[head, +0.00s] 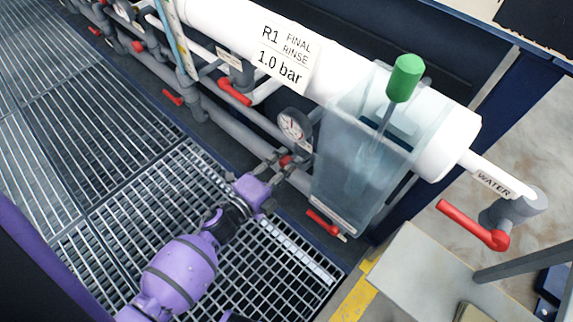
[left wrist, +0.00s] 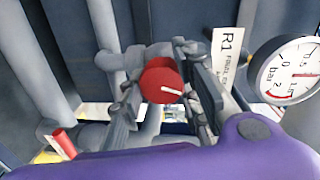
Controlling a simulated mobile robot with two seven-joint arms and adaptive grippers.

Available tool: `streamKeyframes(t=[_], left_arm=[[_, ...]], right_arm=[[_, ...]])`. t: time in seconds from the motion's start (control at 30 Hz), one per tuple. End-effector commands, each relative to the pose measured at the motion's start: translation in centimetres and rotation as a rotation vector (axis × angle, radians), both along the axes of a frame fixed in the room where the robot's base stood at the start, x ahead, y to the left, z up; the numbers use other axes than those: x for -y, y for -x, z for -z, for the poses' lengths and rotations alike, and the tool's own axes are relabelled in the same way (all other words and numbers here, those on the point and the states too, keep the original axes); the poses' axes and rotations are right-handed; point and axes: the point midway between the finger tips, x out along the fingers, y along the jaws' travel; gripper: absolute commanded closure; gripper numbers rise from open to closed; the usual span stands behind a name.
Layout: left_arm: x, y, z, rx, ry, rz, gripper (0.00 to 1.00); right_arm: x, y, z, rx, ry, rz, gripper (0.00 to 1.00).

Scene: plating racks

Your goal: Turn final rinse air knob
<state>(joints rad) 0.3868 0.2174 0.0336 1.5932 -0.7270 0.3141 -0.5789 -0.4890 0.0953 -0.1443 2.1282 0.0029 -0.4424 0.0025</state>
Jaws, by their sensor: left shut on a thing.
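The final rinse air knob is a round red knob (left wrist: 160,80) with a white pointer line, on grey pipework in the left wrist view. It shows as a small red spot in the head view (head: 287,160). My left gripper (left wrist: 162,90) has a dark finger on each side of the knob and is shut on it. In the head view my purple left gripper (head: 284,166) reaches to the pipe below the gauge. A round pressure gauge (head: 295,124) sits just above; it also shows in the left wrist view (left wrist: 284,70). My right gripper is not in view.
A white pipe (head: 225,20) labelled R1 FINAL RINSE 1.0 bar runs above. A clear tank (head: 340,150) with a green-handled tool (head: 404,78) stands to the right. Red valve levers (head: 235,92) (head: 472,226) stick out nearby. Metal grating (head: 130,190) covers the floor.

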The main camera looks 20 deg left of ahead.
Motion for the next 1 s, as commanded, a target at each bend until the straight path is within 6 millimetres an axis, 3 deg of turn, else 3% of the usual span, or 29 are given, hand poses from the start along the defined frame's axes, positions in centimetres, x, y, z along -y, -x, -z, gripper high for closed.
streamKeyframes(t=[0.03, 0.47, 0.5, 0.6, 1.0], left_arm=[[0.22, 0.46, 0.85, -0.014, -0.007, 0.002, 0.96], [0.18, 0.48, 0.86, -0.012, -0.014, 0.001, 0.96], [0.17, 0.48, 0.86, -0.012, -0.014, 0.001, 0.66], [0.14, 0.45, 0.81, -0.011, -0.013, 0.001, 0.54], [-0.13, 0.53, 0.33, -0.004, -0.012, -0.001, 0.54]], right_arm=[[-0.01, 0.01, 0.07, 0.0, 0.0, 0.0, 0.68], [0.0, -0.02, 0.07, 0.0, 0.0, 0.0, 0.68], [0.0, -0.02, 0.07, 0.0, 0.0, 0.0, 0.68], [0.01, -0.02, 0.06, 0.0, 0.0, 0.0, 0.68], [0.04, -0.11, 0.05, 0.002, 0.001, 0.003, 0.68]])
